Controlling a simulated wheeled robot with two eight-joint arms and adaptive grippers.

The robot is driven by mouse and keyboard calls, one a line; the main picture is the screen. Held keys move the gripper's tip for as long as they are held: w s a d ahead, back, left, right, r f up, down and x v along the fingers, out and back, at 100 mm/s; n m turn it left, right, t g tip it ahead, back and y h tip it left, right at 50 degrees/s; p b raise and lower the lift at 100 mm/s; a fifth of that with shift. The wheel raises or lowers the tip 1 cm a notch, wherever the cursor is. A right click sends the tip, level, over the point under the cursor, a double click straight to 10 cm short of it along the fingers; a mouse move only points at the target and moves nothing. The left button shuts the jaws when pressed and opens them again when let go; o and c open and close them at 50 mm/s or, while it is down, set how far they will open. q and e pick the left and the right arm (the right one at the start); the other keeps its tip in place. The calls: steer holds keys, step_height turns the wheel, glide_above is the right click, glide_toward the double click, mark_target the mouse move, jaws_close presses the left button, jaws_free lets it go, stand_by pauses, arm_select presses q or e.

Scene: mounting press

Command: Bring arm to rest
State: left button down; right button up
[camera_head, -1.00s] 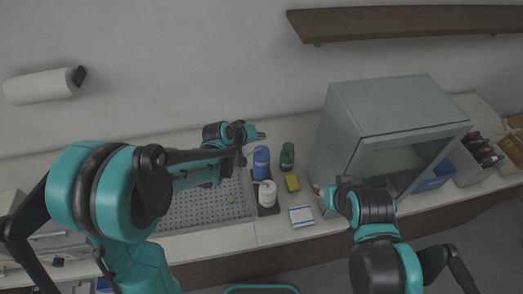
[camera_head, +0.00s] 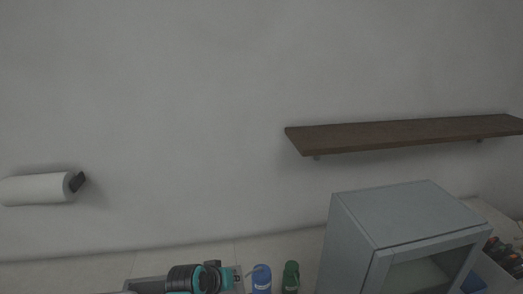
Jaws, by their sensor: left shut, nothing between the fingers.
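The rest of my left arm is cut off below the frame. My right arm and right gripper are out of view.
A blue bottle (camera_head: 261,279) and a green bottle (camera_head: 290,277) stand beside the grey press cabinet (camera_head: 357,246). A brown shelf (camera_head: 400,134) and a paper roll (camera_head: 36,189) are on the wall. A bin with dark items (camera_head: 505,257) is at right. The wall between is clear.

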arm_select(q)
steer(key=s+a+f+y+b, duration=0.1)
steer(key=s+a+f+b, duration=0.4)
steer(key=s, duration=0.3)
steer(key=s+a+f+y+b, duration=0.2)
steer(key=s+a+f+b, duration=0.2)
steer(key=s, duration=0.4)
steer(key=shift+s+a+f+m+b, duration=0.15)
steer(key=shift+a+f+m+b, duration=0.25)
steer(key=shift+f+b, duration=0.35)
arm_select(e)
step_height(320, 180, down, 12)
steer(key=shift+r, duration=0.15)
arm_select(q)
steer(key=w+d+r+h+p, duration=0.1)
steer(key=w+d+r+p, duration=0.4)
steer(key=w, duration=0.3)
steer(key=w+d+r+n+h+p, duration=0.1)
steer(key=w+d+r+h+p, duration=0.1)
steer(key=w+d+r+p, duration=0.3)
steer(key=w+d+r+h+p, duration=0.2)
steer(key=w+d+r+p, duration=0.3)
steer(key=w+p, duration=0.5)
steer(key=shift+w+d+n, duration=0.3)
steer(key=shift+w+d, duration=0.75)
steer(key=shift+d, duration=0.1)
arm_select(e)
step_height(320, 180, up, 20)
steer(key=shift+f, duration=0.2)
